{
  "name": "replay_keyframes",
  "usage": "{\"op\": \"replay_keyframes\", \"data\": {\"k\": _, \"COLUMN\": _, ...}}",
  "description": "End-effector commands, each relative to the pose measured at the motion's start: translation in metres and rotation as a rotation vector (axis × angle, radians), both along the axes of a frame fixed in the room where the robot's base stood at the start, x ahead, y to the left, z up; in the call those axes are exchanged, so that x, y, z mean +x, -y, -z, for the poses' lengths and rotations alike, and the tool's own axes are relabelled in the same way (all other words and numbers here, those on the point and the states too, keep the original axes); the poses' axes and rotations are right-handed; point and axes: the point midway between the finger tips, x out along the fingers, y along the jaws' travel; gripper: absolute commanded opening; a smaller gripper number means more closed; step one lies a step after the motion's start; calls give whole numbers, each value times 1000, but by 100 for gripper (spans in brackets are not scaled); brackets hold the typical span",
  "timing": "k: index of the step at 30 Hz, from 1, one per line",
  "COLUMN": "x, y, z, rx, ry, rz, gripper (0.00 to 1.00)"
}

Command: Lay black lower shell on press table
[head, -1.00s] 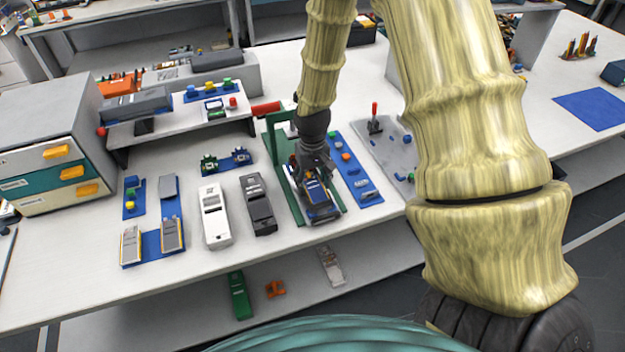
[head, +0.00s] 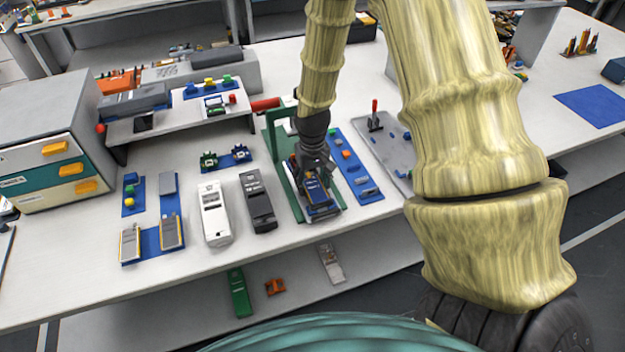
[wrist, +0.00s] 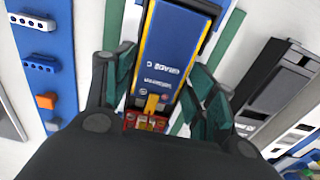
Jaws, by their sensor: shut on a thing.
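A dark shell (head: 323,211) lies along the green press table (head: 275,150), which has a red lever. It holds a blue pouch cell (wrist: 172,50) with yellow edges and grade lettering, and a small red and yellow part (wrist: 148,118) at the near end in the wrist view. My gripper (head: 317,172) is over the press table, pointing down, with its green-padded fingers on both sides of the loaded shell and shut on it. The fingers hide much of the shell's sides. I cannot tell whether its underside fully touches the press bed.
Left of the press lie a black slotted shell (head: 258,202) and a white shell (head: 213,213). A blue strip with small parts (head: 354,168) is close on the right. A grey plate with a red-handled post (head: 375,120) stands beyond it. The table's front edge is near.

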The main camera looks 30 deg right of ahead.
Motion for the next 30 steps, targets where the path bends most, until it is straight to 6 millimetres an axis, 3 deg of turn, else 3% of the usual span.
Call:
{"op": "replay_keyframes", "data": {"k": 11, "x": 0, "y": 0, "z": 7, "rx": 0, "ry": 0, "rz": 0, "gripper": 32}}
{"op": "replay_keyframes", "data": {"k": 12, "x": 0, "y": 0, "z": 6, "rx": 0, "ry": 0, "rz": 0, "gripper": 64}}
{"op": "replay_keyframes", "data": {"k": 15, "x": 0, "y": 0, "z": 6, "rx": 0, "ry": 0, "rz": 0, "gripper": 82}}
{"op": "replay_keyframes", "data": {"k": 30, "x": 0, "y": 0, "z": -1, "rx": 0, "ry": 1, "rz": 0, "gripper": 82}}
